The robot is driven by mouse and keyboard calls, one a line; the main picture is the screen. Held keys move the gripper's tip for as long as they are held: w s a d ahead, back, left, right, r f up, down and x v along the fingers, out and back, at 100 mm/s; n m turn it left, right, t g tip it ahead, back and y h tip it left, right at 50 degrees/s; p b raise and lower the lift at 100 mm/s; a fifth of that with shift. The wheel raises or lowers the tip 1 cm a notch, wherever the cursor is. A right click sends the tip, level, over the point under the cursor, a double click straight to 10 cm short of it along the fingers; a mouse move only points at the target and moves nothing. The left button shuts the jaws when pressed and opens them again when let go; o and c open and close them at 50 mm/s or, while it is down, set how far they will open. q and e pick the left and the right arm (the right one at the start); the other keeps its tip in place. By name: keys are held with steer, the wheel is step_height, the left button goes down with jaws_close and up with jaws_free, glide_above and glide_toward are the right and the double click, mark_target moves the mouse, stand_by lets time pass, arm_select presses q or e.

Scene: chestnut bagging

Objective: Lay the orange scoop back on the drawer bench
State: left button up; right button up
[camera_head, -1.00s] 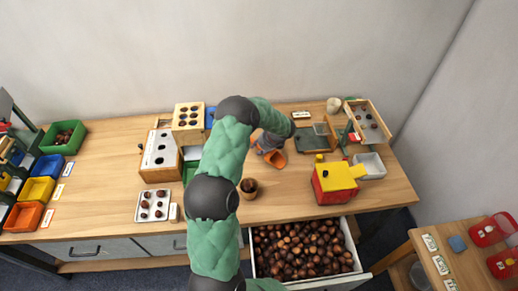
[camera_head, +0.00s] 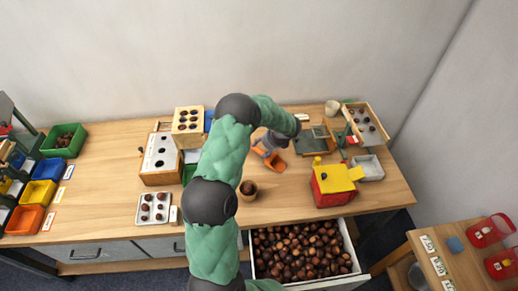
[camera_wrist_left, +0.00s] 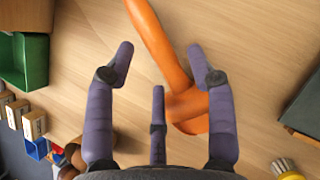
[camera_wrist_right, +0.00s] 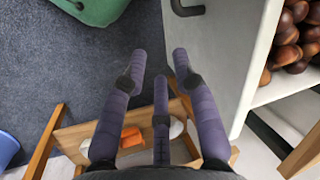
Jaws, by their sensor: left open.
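The orange scoop (camera_head: 268,160) lies on the wooden top of the drawer bench (camera_head: 105,200), right of the middle. In the left wrist view the scoop (camera_wrist_left: 163,45) has its handle pointing to the top and its bowl low between the fingers. My left gripper (camera_head: 268,146) is open just over the scoop; its spread fingers also show in the left wrist view (camera_wrist_left: 160,65). Part of the bowl is hidden behind a finger. My right gripper (camera_wrist_right: 158,70) is open and empty, above the floor beside the open drawer. It is not visible in the head view.
A wooden cup (camera_head: 248,190) stands left of the scoop. The open drawer (camera_head: 349,240) full of chestnuts sticks out in front. The bench's left middle is clear.

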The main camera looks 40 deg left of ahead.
arm_select(q)
steer(key=p+v, duration=0.1)
steer(key=v, duration=0.6)
steer(key=shift+r, duration=0.15)
steer(key=shift+d, duration=0.1)
steer(key=shift+p, duration=0.3)
